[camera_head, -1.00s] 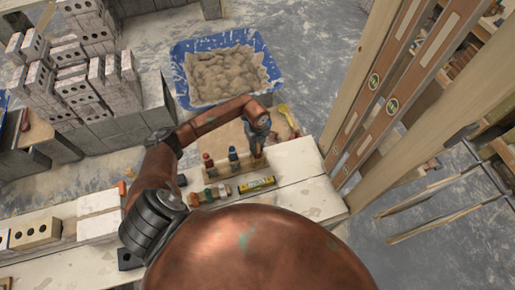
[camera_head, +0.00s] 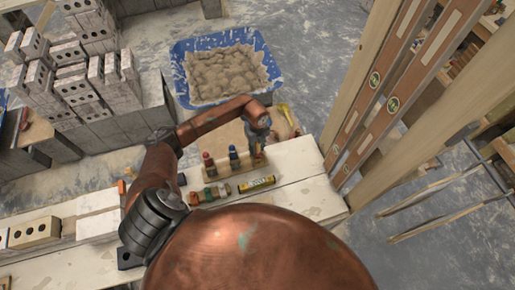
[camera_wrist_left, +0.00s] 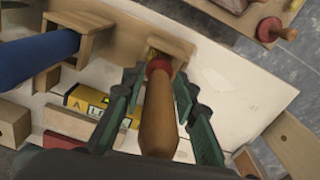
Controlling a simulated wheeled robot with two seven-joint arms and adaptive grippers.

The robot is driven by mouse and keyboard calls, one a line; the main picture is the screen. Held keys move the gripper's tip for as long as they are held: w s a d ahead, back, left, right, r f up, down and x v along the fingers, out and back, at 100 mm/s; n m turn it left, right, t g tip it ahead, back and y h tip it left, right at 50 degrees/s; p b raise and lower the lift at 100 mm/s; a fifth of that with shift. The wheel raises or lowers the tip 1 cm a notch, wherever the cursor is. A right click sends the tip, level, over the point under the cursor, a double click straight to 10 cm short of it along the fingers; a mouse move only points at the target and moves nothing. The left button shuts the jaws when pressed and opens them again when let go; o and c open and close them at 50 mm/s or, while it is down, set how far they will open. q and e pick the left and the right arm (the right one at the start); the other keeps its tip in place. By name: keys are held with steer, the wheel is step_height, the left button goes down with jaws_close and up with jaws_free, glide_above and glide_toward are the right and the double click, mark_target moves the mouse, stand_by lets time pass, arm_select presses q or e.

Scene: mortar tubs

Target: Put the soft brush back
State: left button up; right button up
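In the left wrist view, the soft brush (camera_wrist_left: 159,118) shows as a wooden handle with a red collar. Its bristle end is hidden, and its collar is at a slot of the wooden rack (camera_wrist_left: 172,43). The green fingers of my left gripper (camera_wrist_left: 159,85) lie close along both sides of the handle and look shut on it. In the head view, my left gripper (camera_head: 262,138) is at the right end of the rack (camera_head: 215,178), and the brush is hard to make out there. My right gripper is not in view.
A red-topped tool (camera_head: 208,159) and a blue-handled tool (camera_head: 233,156) stand in the rack. A yellow tube (camera_head: 257,184) and a green-and-orange item (camera_head: 210,193) lie in front. A blue tub of mortar (camera_head: 222,72) is behind. Tall levels and posts (camera_head: 375,110) stand right.

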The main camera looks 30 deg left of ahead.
arm_select(q)
steer(key=shift+o, duration=1.4)
step_height(320, 180, up, 12)
